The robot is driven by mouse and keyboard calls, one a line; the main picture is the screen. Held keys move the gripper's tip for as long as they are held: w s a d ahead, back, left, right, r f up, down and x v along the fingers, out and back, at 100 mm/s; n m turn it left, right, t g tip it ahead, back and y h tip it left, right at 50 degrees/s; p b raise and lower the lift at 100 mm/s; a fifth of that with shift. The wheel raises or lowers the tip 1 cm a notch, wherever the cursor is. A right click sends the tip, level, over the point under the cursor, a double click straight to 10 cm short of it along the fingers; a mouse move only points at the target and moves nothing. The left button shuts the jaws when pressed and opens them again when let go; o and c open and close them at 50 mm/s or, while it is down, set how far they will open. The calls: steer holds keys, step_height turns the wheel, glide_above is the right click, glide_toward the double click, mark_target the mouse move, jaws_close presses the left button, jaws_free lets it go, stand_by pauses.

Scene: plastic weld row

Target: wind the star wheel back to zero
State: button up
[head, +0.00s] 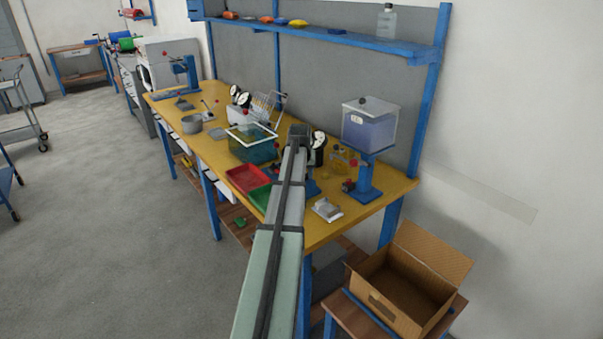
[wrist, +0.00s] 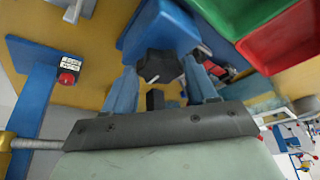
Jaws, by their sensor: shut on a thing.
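The star wheel (wrist: 160,65) is a dark, lobed knob in the wrist view, on the front of a blue housing (wrist: 150,28). In the head view my arm covers the wheel and the fingers. A white-faced dial (head: 319,147) shows just right of my arm's end there; its reading is too small to tell.
A red tray (head: 246,178) and a green tray (head: 261,197) lie left of my arm on the yellow bench (head: 330,232). A blue stand (head: 369,182) with a clear-lidded tank (head: 369,128) stands to the right. An open cardboard box (head: 405,285) is beyond the bench's near end.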

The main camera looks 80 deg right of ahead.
steer(key=o, duration=1.1)
steer(key=shift+c, duration=0.2)
steer(key=v, duration=1.4)
steer(key=shift+a+f, duration=0.1)
steer(key=shift+f, duration=0.05)
